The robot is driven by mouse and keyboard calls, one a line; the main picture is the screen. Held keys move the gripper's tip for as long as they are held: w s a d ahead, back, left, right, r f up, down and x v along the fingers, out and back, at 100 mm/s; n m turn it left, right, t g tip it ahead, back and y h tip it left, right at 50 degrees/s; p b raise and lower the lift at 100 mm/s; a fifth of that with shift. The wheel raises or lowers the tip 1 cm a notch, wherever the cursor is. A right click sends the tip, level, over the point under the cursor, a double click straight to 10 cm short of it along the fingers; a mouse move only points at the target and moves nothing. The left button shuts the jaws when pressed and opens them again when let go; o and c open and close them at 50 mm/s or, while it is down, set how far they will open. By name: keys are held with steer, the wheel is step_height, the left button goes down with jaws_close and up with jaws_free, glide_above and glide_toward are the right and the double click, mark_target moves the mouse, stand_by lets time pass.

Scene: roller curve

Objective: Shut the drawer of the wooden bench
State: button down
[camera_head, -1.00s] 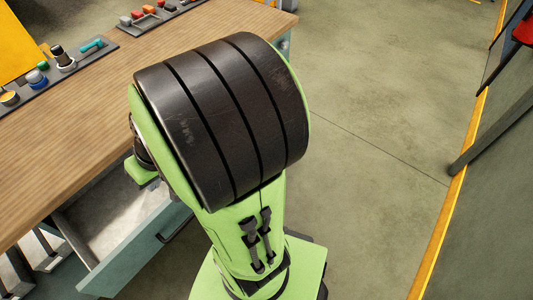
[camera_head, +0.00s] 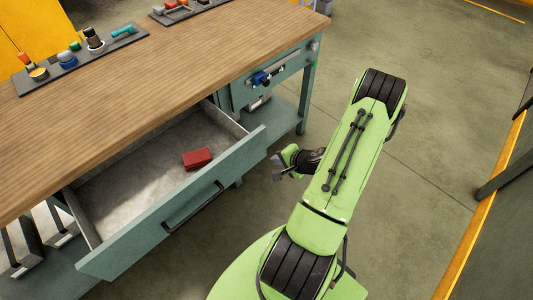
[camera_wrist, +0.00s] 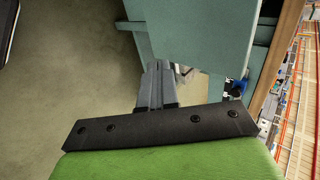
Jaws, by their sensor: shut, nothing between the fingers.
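The wooden bench (camera_head: 150,85) stands at the left in the head view. Its drawer (camera_head: 120,250) is pulled well out, with a dark bar handle (camera_head: 193,206) on its blue-green front. A red block (camera_head: 197,159) lies inside the drawer. My gripper (camera_head: 277,169) is just right of the drawer front's right end, apart from the handle; a gap to the front seems to show, though depth is hard to judge. In the wrist view my gripper (camera_wrist: 158,75) has its fingers together and empty, with a blue-green panel (camera_wrist: 215,30) beyond them.
Tool trays (camera_head: 82,60) and small parts lie on the bench top. A blue vise-like item (camera_head: 262,78) sits on the bench's right side, near a bench leg (camera_head: 307,95). Open floor (camera_head: 430,90) lies right of my arm, up to a yellow line (camera_head: 490,195).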

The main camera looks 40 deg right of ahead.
mark_target(258, 152)
steer(key=w, duration=0.2)
steer(key=w+f, duration=0.2)
steer(key=w, duration=0.1)
steer(key=shift+w+f, duration=0.1)
steer(key=shift+w, duration=0.55)
steer(key=shift+w+a, duration=0.1)
